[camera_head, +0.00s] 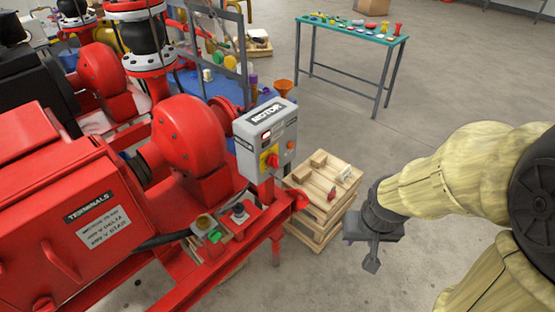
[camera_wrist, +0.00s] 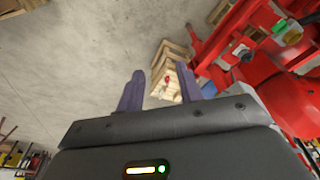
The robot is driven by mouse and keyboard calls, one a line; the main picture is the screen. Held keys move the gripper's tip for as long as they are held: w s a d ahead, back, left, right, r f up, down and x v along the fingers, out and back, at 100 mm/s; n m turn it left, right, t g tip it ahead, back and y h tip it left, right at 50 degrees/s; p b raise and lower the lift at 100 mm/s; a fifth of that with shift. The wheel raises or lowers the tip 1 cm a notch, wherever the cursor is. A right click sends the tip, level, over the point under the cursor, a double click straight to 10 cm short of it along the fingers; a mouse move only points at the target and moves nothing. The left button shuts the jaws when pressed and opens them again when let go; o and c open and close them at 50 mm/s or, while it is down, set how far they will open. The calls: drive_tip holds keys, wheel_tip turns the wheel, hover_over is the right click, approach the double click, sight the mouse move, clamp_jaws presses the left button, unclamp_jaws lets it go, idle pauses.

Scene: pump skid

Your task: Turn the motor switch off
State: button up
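The motor switch (camera_head: 269,158) is a red knob on a yellow plate, on the front of a grey box (camera_head: 265,132) labelled MOTOR. The box stands on the red pump skid, left of my arm. The knob looks tilted, but I cannot read its marked position. My gripper (camera_head: 371,262) is to the right of the box and lower, apart from it, pointing down. In the wrist view my gripper's two fingers (camera_wrist: 168,92) are spread apart with nothing between them. The switch cannot be made out in the wrist view.
A wooden pallet stack (camera_head: 322,190) with small blocks on top stands between the box and my gripper. Red pump casing (camera_head: 188,135) fills the left. A green-topped table (camera_head: 350,28) with small parts stands at the back. Concrete floor is clear around my gripper and behind.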

sight(278, 160)
drive_tip(key=w+d+f+n+t+y+b, duration=0.1)
drive_tip(key=w+f+n+t+b, duration=0.2)
drive_tip(key=w, duration=0.8)
drive_tip(key=w+f+n+t+y+b, duration=0.1)
drive_tip(key=w+f+t+b, duration=0.3)
drive_tip(key=w, duration=0.7)
drive_tip(key=w+a+f+n+y+b, duration=0.1)
drive_tip(key=a+f+n+y+b, duration=0.1)
drive_tip(key=y, duration=0.4)
drive_tip(key=w+a+f+n+t+y+b, duration=0.1)
drive_tip(key=w+a+f+n+y+b, duration=0.1)
drive_tip(key=a+f+n+y+b, duration=0.1)
drive_tip(key=a+n+y+b, duration=0.1)
drive_tip(key=a+y+b, duration=0.1)
drive_tip(key=y+b, duration=0.1)
drive_tip(key=shift+w+a+f, duration=0.2)
drive_tip(key=shift+f, duration=0.05)
drive_tip(key=x, duration=0.5)
drive_tip(key=p+x, duration=0.1)
drive_tip(key=x, duration=1.1)
drive_tip(key=shift+w+a+r, duration=0.15)
drive_tip(key=shift+r, duration=0.2)
